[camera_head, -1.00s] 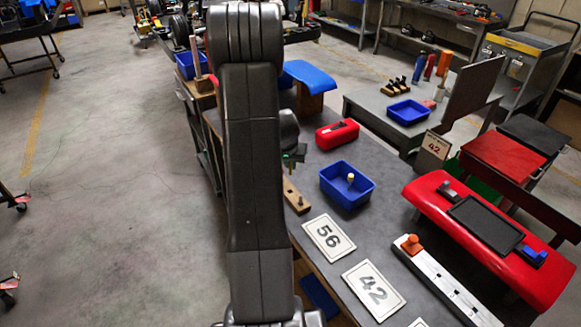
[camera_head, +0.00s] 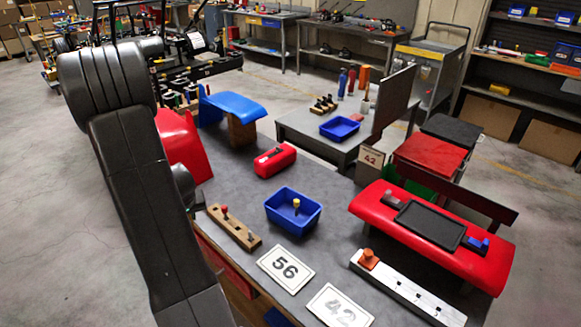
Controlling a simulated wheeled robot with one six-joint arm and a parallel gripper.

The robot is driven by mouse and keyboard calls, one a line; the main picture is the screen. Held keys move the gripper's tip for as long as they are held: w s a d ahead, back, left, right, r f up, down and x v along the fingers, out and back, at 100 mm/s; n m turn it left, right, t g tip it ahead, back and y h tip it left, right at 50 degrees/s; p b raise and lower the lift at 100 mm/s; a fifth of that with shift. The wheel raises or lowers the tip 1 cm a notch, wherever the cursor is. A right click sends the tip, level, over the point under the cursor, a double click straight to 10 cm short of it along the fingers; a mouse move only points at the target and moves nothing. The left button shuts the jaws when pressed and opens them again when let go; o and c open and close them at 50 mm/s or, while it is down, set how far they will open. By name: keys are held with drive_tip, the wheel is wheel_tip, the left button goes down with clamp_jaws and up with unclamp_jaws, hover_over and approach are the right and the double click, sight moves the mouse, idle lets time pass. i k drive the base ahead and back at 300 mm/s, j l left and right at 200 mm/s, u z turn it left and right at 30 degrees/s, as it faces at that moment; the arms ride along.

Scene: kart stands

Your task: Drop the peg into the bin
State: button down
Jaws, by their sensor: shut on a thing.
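A blue bin (camera_head: 274,213) stands on the grey table (camera_head: 330,190), with a yellow-topped peg (camera_head: 297,204) upright inside it. My gripper (camera_head: 196,206) is mostly hidden behind my dark arm at the left; only a small dark edge of it shows. It is shut, and the peg in it is hidden. It is left of the bin, apart from it, near the far end of a wooden peg block (camera_head: 238,231). A red-topped peg (camera_head: 224,210) stands in that block.
Cards reading 56 (camera_head: 286,268) and 42 (camera_head: 340,308) lie in front of the bin. A red toolbox (camera_head: 275,160) stands behind it. A white rail (camera_head: 408,288) and a red bench (camera_head: 365,205) are at the right.

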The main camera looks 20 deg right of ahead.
sight(282, 212)
drive_tip(key=i+j+z, duration=0.1)
drive_tip(key=i+j, duration=0.15)
drive_tip(key=i, duration=0.15)
drive_tip(key=i+j+z, duration=0.1)
drive_tip(key=i+j, duration=0.25)
drive_tip(key=i+z, duration=0.1)
drive_tip(key=z, duration=1.2)
